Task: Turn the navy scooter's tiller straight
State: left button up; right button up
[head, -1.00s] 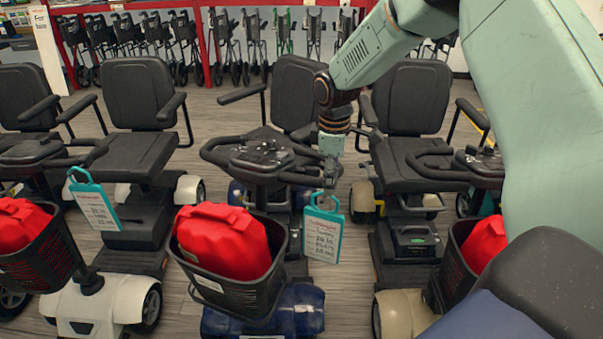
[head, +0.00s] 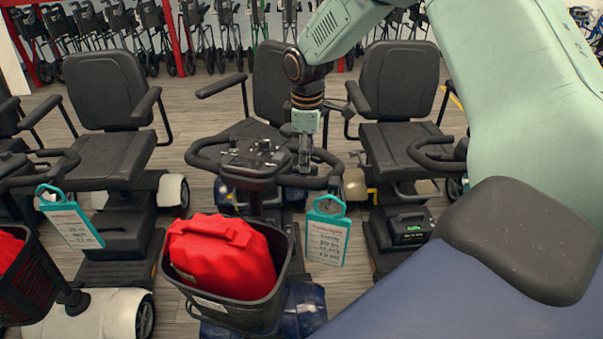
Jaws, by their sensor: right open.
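The navy scooter (head: 300,306) stands in the middle, its dark blue front body partly hidden under a black basket (head: 262,312) that holds a red container (head: 222,256). Its black tiller (head: 250,160) has a looped handlebar and looks slightly turned. A teal-framed tag (head: 327,236) hangs at the handlebar's right end. My right gripper (head: 305,168) points down at the right part of the handlebar, its fingertips at or just over the bar; contact cannot be told. It is open. My left gripper is not in view.
A cream-fronted scooter (head: 95,318) stands at left with its own tag (head: 70,218). Folded walkers (head: 230,40) line the back. Narrow strips of wood floor show between scooters.

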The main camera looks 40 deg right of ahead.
aim_at(306, 179)
notch_tip(306, 179, down, 7)
jog(key=shift+s+d+r+b, duration=0.1)
jog(key=shift+s+r+b, duration=0.05)
jog(key=shift+b, duration=0.25)
jog(key=shift+w+f, duration=0.45)
jog(key=shift+f, duration=0.35)
jog(key=shift+s+r, duration=0.25)
jog(key=shift+s, duration=0.05)
jog(key=shift+c, duration=1.3)
jog(key=shift+w+f, duration=0.2)
jog(key=c, duration=0.4)
jog(key=shift+r, duration=0.1)
grip_shut()
